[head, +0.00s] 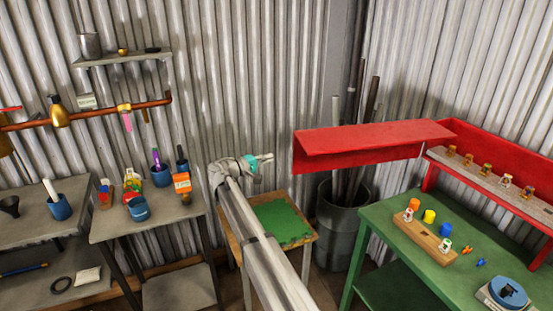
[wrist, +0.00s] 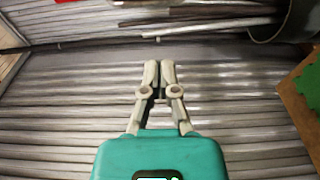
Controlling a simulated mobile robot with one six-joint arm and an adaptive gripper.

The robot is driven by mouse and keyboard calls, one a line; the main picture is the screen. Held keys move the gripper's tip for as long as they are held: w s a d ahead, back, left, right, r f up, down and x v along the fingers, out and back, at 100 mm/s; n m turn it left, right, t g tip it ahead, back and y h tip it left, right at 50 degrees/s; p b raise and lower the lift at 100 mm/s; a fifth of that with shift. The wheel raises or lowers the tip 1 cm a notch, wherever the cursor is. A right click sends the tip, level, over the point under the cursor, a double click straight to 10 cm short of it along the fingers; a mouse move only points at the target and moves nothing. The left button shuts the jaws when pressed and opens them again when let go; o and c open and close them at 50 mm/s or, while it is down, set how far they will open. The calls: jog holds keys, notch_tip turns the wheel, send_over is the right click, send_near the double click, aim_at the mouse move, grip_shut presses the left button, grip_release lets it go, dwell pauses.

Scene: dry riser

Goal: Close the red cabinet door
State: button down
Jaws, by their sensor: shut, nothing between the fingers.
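The red cabinet (head: 480,148) is at the right against the corrugated wall, its front open and a shelf with several small items showing. Its red door (head: 360,155) stands swung out to the left, over the grey bin. My gripper (head: 268,158) is in the middle of the head view, to the left of the door's free end and apart from it in the picture. Its fingers are shut and empty; in the wrist view the fingertips (wrist: 158,66) are together before the corrugated wall. The cabinet is not clearly seen in the wrist view.
A grey bin (head: 338,240) with upright pipes stands below the door. A green workbench (head: 385,225) with a wooden block is below the cabinet. A small table with a green mat (head: 280,221) is beneath my arm. A table with cups (head: 110,225) is left.

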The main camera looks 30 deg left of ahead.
jog(key=w+d, duration=0.4)
jog(key=d, duration=0.3)
jog(key=shift+w+d, duration=0.25)
jog(key=shift+w, duration=0.15)
dwell(0.5)
